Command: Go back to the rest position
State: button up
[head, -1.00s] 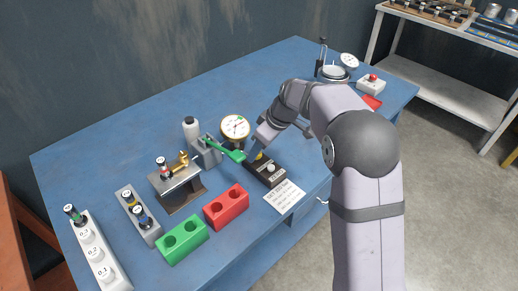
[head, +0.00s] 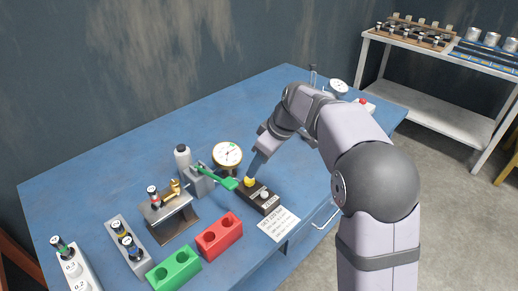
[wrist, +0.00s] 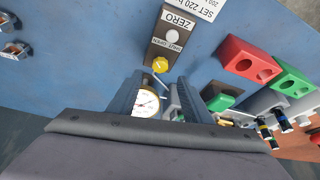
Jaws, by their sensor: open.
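My gripper (head: 257,164) is over the blue bench, above and behind a black block (head: 262,199) with a yellow knob (head: 249,182) and a pale button. In the wrist view my gripper (wrist: 160,82) has its two dark fingers apart with nothing held between them. The yellow knob (wrist: 160,64) lies beyond the fingertips, apart from them. The block (wrist: 168,40) is labelled "ZERO" there. A white dial gauge (head: 227,154) stands left of my gripper, and in the wrist view the gauge (wrist: 146,102) shows between the fingers.
A grey pump with a green lever (head: 224,179) stands close to the left of the block. A red holder (head: 219,236), a green holder (head: 174,269) and a paper card (head: 278,224) lie nearer. The bench's back left (head: 120,160) is clear.

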jog(key=s+d+f+m+g+h+p, duration=0.1)
jog(key=s+d+m+p, duration=0.3)
jog(key=s, duration=1)
jog(key=s+d+f+m+g+h+p, duration=0.1)
jog(key=s+d+f+m+h+p, duration=0.1)
jog(key=s+d+m+p, duration=0.2)
jog(key=s+d+m, duration=0.3)
jog(key=s+d, duration=0.3)
jog(key=s, duration=0.4)
jog(key=shift+s+d+f+h, duration=0.15)
jog(key=shift+f+h, duration=0.15)
jog(key=shift+f, duration=0.1)
jog(key=shift+c, duration=0.7)
